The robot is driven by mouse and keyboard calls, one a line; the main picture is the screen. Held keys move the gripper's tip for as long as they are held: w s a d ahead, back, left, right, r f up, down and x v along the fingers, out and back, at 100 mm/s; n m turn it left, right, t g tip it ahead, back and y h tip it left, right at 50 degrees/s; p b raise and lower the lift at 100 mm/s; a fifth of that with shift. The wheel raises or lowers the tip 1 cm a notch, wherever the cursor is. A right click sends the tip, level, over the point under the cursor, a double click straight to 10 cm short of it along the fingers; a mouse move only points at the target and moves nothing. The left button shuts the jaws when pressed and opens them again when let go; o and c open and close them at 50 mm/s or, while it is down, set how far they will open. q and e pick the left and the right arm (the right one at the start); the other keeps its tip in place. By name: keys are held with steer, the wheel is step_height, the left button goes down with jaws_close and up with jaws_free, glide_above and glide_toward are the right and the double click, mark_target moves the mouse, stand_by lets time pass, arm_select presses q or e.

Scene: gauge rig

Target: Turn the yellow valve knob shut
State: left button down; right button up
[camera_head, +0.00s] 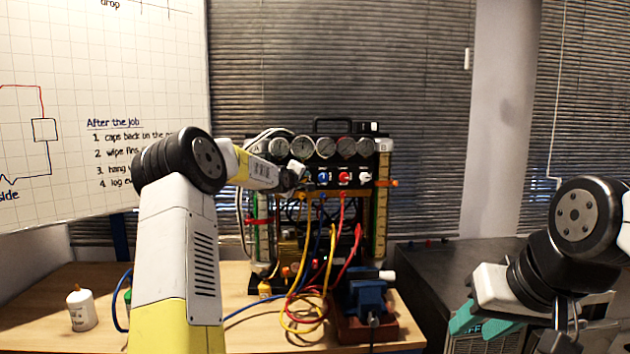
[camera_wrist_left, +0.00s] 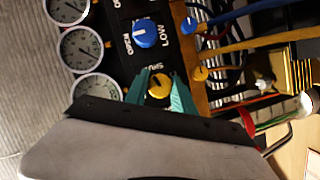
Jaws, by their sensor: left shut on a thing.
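The yellow valve knob (camera_wrist_left: 159,86) is on the black panel of the gauge rig (camera_head: 384,205), below the row of round gauges. In the left wrist view it sits between the two teal fingers of my left gripper (camera_wrist_left: 163,92), which are shut on it. A dark mark shows on the knob's face. In the head view my left gripper (camera_head: 298,176) reaches the left end of the knob row and hides the yellow knob. My right gripper (camera_head: 485,325) is at the lower right, away from the rig, with its teal fingers apart.
A blue knob (camera_wrist_left: 145,33) is beside the yellow one; red (camera_head: 345,177) and white (camera_head: 365,177) knobs continue the row. Coloured hoses (camera_head: 330,265) hang in front of the rig. A blue vise (camera_head: 367,297) stands front right, a white bottle (camera_head: 81,308) at the left.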

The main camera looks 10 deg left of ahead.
arm_select(q)
steer(key=shift+m+g+y, duration=0.5)
steer(key=shift+m+g, duration=0.1)
steer(key=shift+m, duration=0.6)
steer(key=shift+f, duration=0.1)
steer(key=c, duration=1.1)
jaws_free()
steer(key=shift+o, duration=0.2)
steer(key=v, duration=0.8)
steer(key=shift+d, duration=0.1)
